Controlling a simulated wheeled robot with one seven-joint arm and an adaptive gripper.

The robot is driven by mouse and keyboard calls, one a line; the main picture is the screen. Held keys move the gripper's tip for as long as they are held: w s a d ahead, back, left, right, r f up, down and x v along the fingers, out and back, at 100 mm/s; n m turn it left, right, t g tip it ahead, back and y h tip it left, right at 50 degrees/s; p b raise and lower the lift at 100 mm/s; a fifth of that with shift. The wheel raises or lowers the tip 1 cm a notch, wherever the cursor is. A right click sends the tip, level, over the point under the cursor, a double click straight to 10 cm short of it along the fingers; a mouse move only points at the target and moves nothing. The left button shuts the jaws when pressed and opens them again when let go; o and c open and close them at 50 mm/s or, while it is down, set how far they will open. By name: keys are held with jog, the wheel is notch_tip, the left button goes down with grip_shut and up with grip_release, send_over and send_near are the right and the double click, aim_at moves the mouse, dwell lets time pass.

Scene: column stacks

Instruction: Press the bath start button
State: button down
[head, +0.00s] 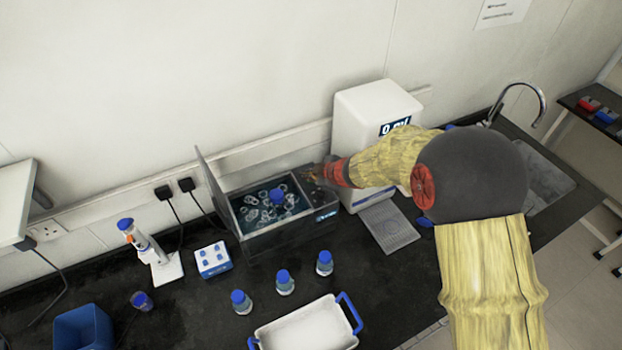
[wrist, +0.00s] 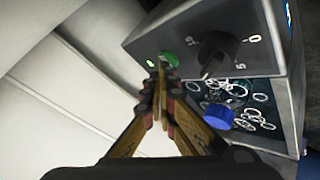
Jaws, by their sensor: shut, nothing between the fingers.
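The bath is a grey metal box (head: 290,238) of water in the head view, with its lid raised at the left. Its control panel (wrist: 210,30) shows in the wrist view, with a black dial (wrist: 218,54), a green button (wrist: 168,59) and a small lit green lamp (wrist: 150,63). My gripper (wrist: 163,70) is shut and empty, its fingertips at the green button and covering part of it. I cannot tell whether they touch it or press it in. In the head view my gripper (head: 322,172) is at the bath's right end, small and partly blurred.
A blue-capped bottle (head: 276,196) and several rings are in the bath. A white dispenser (head: 360,120) stands just right of it. Three blue-capped bottles (head: 284,283) and a white tray (head: 308,328) are in front. The dark counter (head: 190,320) has free room at left front.

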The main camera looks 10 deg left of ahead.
aim_at(310, 181)
jog(key=shift+r, duration=0.1)
jog(key=shift+r+p, duration=0.7)
jog(key=shift+p, duration=0.25)
jog(key=shift+r, duration=0.1)
notch_tip(310, 181, up, 5)
jog(key=p, duration=0.5)
dwell(0.4)
